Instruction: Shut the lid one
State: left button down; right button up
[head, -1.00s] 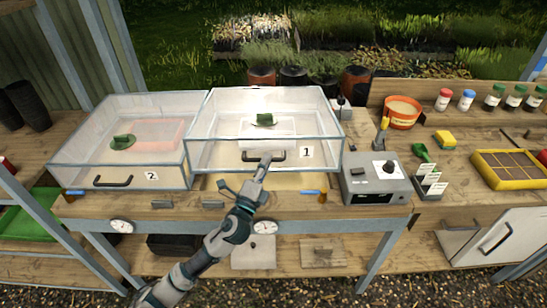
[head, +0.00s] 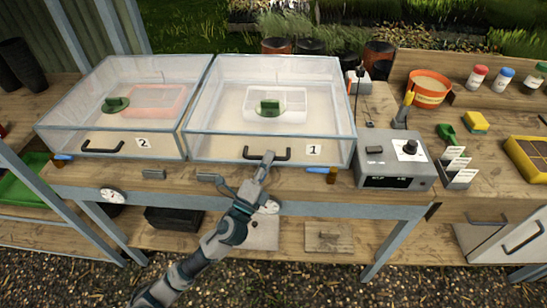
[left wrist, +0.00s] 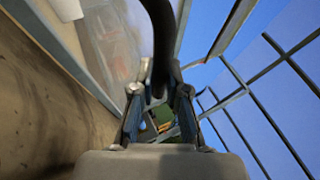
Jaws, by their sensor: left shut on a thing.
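Lid one (head: 225,148) is a clear box-shaped cover with a black handle (head: 284,156) and a "1" label on its front. Its lower front edge lies level with that of the lid beside it, and I see no gap under it. My left gripper (head: 268,158) is shut on the handle at the front of lid one. In the left wrist view the dark handle (left wrist: 162,45) runs up from between the fingers (left wrist: 158,98). My right gripper is out of view.
Lid two (head: 65,139), also clear, stands on the left, down on the bench. A grey control box (head: 392,168) stands close on the right. A small orange-and-blue item (head: 325,172) lies at the bench's front edge. Gravel (head: 330,280) covers the ground in front.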

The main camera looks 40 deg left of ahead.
pick_arm(q)
jog(key=shift+w+a+f+y, duration=0.1)
jog(key=shift+a+f+y, duration=0.2)
jog(key=shift+a+y, duration=0.15)
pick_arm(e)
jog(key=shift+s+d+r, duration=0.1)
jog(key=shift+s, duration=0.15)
pick_arm(q)
jog(key=c, duration=1.4)
grip_release()
jog(key=shift+o, duration=1.1)
jog(key=shift+a+f, duration=0.15)
jog(key=shift+a, duration=0.1)
jog(key=shift+w+a+f+n, duration=0.1)
jog(key=shift+a+n, duration=0.05)
jog(key=shift+n, duration=0.15)
jog(key=shift+d+r, duration=0.2)
jog(key=shift+d, duration=0.3)
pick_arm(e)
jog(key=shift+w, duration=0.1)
